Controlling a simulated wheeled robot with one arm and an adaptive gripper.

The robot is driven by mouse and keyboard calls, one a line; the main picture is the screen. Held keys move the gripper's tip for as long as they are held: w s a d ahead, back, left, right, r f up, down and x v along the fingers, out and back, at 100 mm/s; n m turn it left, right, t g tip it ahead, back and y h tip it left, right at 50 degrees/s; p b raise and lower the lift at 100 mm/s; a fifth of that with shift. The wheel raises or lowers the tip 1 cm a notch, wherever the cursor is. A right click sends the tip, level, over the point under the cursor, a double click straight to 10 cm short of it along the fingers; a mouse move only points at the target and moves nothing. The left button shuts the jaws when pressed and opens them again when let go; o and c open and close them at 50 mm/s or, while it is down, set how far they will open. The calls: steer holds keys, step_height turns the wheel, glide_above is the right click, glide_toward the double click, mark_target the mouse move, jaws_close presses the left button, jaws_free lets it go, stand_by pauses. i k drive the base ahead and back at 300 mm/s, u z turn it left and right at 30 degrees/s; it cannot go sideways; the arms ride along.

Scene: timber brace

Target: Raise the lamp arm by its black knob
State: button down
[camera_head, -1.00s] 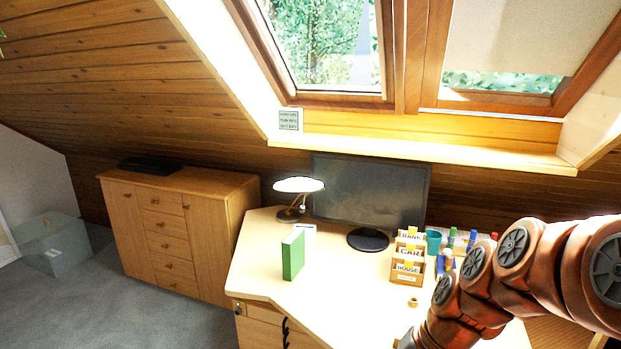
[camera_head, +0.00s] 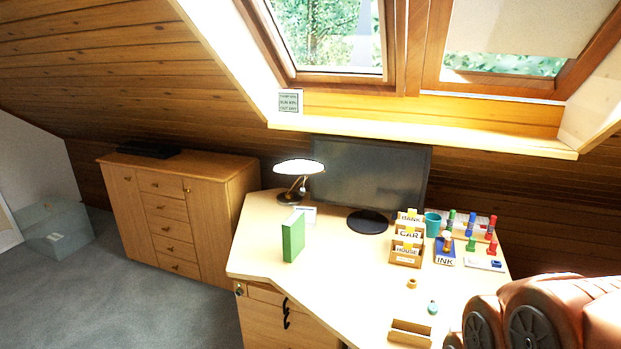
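The desk lamp (camera_head: 299,167) stands at the back left of the desk, in front of the wooden wall and left of the monitor. Its white shade is lit and its dark base (camera_head: 289,197) rests on the desktop. The black knob is too small to make out. My arm shows at the lower right, far from the lamp. My gripper is not in the picture.
A green book (camera_head: 293,236) stands upright in front of the lamp, with a small white card (camera_head: 307,214) behind it. The monitor (camera_head: 370,182) is right of the lamp. A card sorter (camera_head: 406,250), a teal cup (camera_head: 432,224) and stamps (camera_head: 471,243) fill the right side. The desk's middle (camera_head: 345,275) is clear.

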mark_target(301, 190)
steer(key=u, duration=0.4)
steer(key=i, duration=0.65)
steer(key=u, duration=0.75)
steer(key=i, duration=1.1)
steer(key=u, duration=0.05)
